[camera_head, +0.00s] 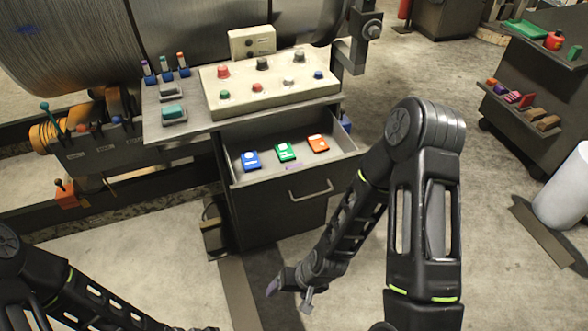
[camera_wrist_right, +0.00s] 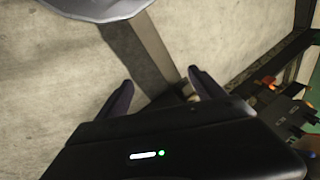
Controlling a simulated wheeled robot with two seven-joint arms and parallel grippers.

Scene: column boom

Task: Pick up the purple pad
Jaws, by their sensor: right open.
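A small purple patch (camera_head: 293,167) shows just inside the front edge of the open drawer (camera_head: 243,178); the drawer front seems to hide most of it, and I cannot tell its full shape. Blue (camera_head: 250,161), green (camera_head: 285,152) and orange (camera_head: 318,143) blocks lie in the drawer behind it. My right gripper (camera_head: 288,298) is open and empty, low in front of the drawer and apart from it. In the right wrist view its two fingers (camera_wrist_right: 160,80) are spread over bare floor. My left arm enters at lower left; its gripper is barely visible at the bottom edge.
A control panel (camera_head: 270,100) with several knobs stands above the drawer. The drawer has a protruding handle (camera_head: 311,191). A dark cart (camera_head: 535,62) with small coloured items stands at right, beside a white cylinder (camera_head: 563,190).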

